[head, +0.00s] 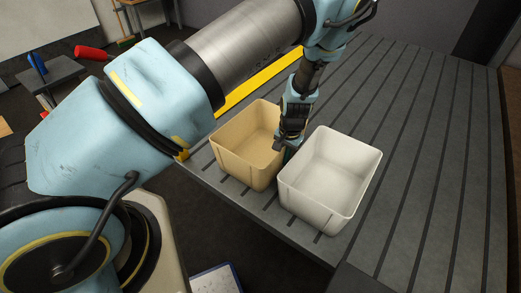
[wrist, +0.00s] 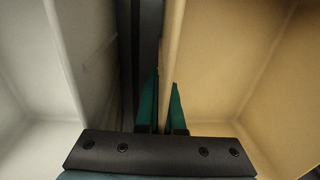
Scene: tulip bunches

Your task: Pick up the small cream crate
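The small cream crate (head: 233,165) is an empty, open-topped tan-beige box near the left edge of the slatted table, and it appears to rest on the table. My gripper (head: 285,145) points down at its right wall, between it and a white crate. In the wrist view, the cream crate (wrist: 225,60) fills the right side. Its wall runs between my two teal fingers (wrist: 163,105), one inside and one outside. Both fingers appear to touch the wall, so the gripper looks shut on it. In the head view, the fingertips are partly hidden by the white crate.
The empty white crate (head: 328,172) stands close on the right; it also shows in the wrist view (wrist: 85,50), with a narrow gap to my outer finger. The slatted table (head: 430,150) is clear to the right and behind. A yellow strip (head: 255,85) marks its left edge.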

